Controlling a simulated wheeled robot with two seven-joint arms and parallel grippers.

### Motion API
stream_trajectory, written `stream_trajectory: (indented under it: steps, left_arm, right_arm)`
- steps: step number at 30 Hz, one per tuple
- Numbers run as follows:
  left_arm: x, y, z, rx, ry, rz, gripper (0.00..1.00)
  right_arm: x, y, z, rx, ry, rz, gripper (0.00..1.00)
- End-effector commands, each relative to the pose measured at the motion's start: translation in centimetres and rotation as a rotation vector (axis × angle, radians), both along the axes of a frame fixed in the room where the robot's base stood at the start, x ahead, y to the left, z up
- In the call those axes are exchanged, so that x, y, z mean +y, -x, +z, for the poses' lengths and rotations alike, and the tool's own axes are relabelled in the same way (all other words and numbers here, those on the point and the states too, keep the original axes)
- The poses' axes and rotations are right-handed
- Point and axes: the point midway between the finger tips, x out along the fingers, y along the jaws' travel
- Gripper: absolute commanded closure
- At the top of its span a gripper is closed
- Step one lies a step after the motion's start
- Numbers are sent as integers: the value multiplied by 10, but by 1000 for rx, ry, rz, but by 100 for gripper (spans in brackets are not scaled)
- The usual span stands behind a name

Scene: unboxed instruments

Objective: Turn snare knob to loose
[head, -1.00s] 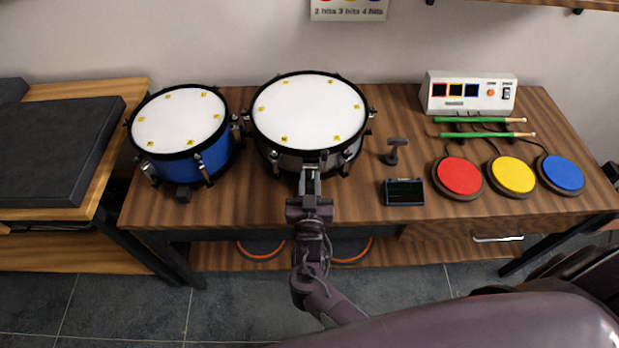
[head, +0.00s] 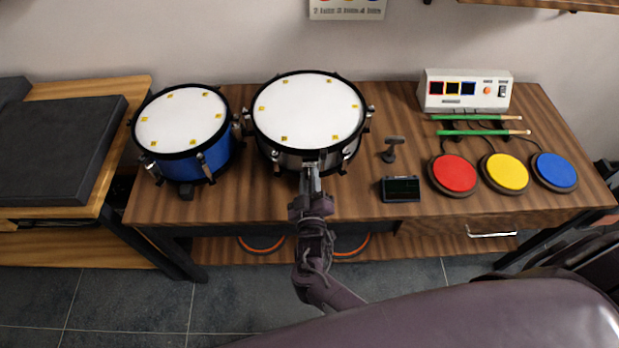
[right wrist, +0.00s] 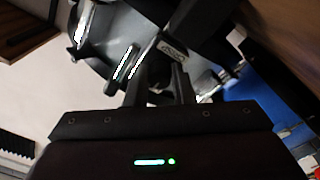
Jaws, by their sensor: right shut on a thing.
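The snare drum (head: 309,112) has a white head with yellow marks, a black hoop and a grey shell. It stands at the middle back of the table. My right gripper (head: 311,168) reaches the front of its shell, just below the hoop. In the right wrist view, the two dark fingers (right wrist: 158,84) are close together against the grey shell (right wrist: 112,50), among its metal fittings. They are shut on a small part there, which the fingers mostly hide. I take it to be the snare knob, but its setting cannot be read. My left gripper is out of view.
A blue drum (head: 180,125) stands close on the left. To the right are a small stand (head: 392,149), a dark display box (head: 400,189), red, yellow and blue pads, green sticks (head: 478,117) and a white control box (head: 466,92). Bare table (head: 250,205) lies in front.

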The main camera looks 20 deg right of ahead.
Motion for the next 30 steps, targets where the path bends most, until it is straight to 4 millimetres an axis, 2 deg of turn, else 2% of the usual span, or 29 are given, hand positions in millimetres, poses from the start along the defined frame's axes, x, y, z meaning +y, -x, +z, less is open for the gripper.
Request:
stream_trajectory:
  steps: [14, 15, 19, 20, 30]
  left_arm:
    - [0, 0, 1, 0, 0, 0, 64]
    - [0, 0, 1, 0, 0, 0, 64]
    - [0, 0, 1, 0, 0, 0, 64]
    - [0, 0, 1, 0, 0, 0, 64]
    - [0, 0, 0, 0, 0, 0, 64]
  right_arm:
    - [0, 0, 1, 2, 16, 0, 100]
    - [0, 0, 1, 2, 16, 0, 75]
    - [0, 0, 1, 3, 16, 0, 58]
    - [0, 0, 0, 3, 16, 0, 56]
    - [1, 5, -1, 4, 15, 1, 56]
